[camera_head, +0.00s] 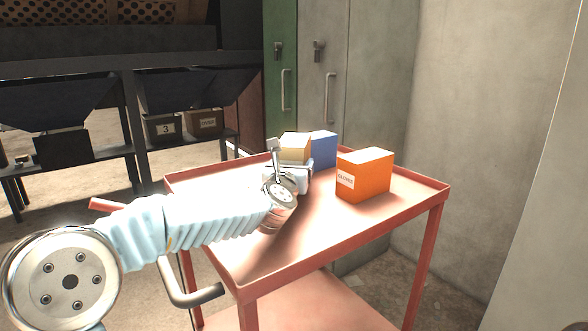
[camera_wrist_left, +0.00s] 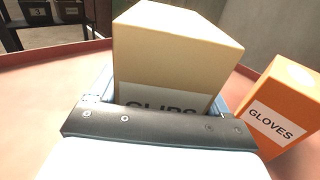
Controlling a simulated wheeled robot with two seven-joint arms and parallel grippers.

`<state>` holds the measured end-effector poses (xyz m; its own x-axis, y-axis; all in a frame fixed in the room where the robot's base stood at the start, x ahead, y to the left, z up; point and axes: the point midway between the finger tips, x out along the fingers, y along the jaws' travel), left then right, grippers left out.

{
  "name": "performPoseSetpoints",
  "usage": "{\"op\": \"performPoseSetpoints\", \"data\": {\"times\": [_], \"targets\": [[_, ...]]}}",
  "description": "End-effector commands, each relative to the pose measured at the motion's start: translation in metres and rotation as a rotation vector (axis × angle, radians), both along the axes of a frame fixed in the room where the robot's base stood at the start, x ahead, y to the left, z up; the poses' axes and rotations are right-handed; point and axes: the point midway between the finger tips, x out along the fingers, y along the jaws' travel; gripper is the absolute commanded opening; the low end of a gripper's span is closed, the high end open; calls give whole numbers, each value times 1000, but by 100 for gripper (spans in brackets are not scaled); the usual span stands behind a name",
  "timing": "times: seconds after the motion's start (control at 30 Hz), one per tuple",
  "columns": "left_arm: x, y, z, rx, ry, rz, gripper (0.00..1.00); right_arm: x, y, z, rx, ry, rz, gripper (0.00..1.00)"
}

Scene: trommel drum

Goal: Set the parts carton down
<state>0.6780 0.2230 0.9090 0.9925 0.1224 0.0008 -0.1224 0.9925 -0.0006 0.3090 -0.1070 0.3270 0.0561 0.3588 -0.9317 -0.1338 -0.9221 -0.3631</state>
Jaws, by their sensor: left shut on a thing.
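A tan carton (camera_head: 295,148) stands over the far part of the red trolley top (camera_head: 232,250). In the left wrist view the tan carton (camera_wrist_left: 180,45) fills the middle, with a label reading "CLIPS" partly covered by my gripper. My left gripper (camera_head: 289,168) is shut on it, with a pale blue finger at each side in the left wrist view (camera_wrist_left: 160,105). The carton looks upright. Its base is hidden, so I cannot tell whether it touches the trolley top. My right gripper is not in view.
An orange box labelled "GLOVES" (camera_head: 365,175) stands on the trolley to the right. A blue box (camera_head: 323,149) stands close beside the tan carton. The trolley has a raised rim (camera_head: 420,177). Its front middle is bare. Lockers (camera_head: 310,75) stand behind.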

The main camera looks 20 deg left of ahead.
Motion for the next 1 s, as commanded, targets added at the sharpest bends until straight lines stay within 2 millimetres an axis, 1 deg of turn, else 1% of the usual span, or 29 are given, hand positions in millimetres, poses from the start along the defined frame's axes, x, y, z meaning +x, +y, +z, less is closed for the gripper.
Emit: {"op": "performPoseSetpoints", "data": {"times": [0.03, 0.17, 0.43, 0.57, 0.6, 0.67, 0.7, 0.73, 0.9, 1.0], "targets": [[7, 1, -4, 2, 1, 1, 32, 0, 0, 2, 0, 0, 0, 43], [17, 2, -15, 0, 0, 0, 32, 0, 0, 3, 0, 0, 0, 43], [18, 2, -16, 0, -2, -1, 32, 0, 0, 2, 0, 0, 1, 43], [18, 2, -19, -1, -2, -1, 32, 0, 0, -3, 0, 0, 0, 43], [18, 2, -19, 0, 0, -1, 83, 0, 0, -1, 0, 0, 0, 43], [18, 2, -18, 0, 0, -1, 92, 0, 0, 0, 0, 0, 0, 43], [18, 2, -18, 0, 0, -1, 98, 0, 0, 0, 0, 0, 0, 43], [18, 2, -18, 0, 0, -1, 100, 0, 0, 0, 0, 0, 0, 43], [18, 2, -18, 0, 0, -1, 100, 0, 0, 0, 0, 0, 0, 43], [18, 2, -14, 0, 0, -1, 100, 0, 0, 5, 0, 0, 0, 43]]}}
